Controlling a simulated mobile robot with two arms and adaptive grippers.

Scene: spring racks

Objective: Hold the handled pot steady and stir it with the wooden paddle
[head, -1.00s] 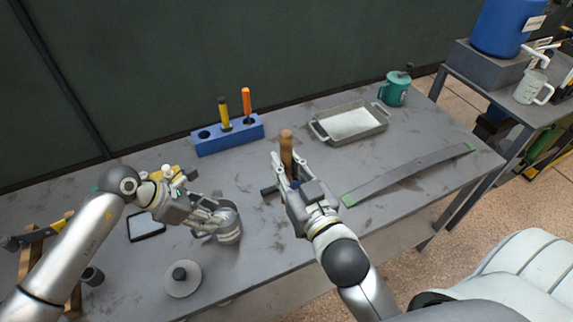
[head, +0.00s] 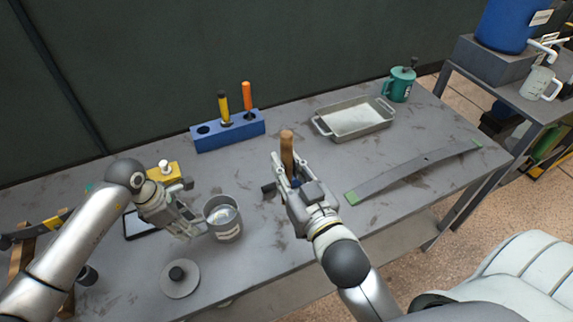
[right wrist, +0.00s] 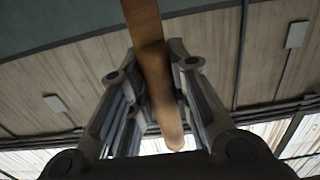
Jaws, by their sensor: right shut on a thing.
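The grey metal pot (head: 224,222) stands upright on the table with its open top showing in the head view; a pale patch shows inside. My left gripper (head: 197,226) is just left of the pot, on its handle side. The handle is hidden there, and I cannot tell whether the fingers are open or shut, or touch the pot. My right gripper (head: 291,188) is shut on the wooden paddle (head: 287,148) and holds it roughly upright, right of the pot. In the right wrist view the wooden paddle (right wrist: 155,60) passes between the fingers.
A round lid (head: 180,284) lies in front of the pot. A curved grey strip (head: 415,170) lies at right. Table between pot and blue block is mostly clear.

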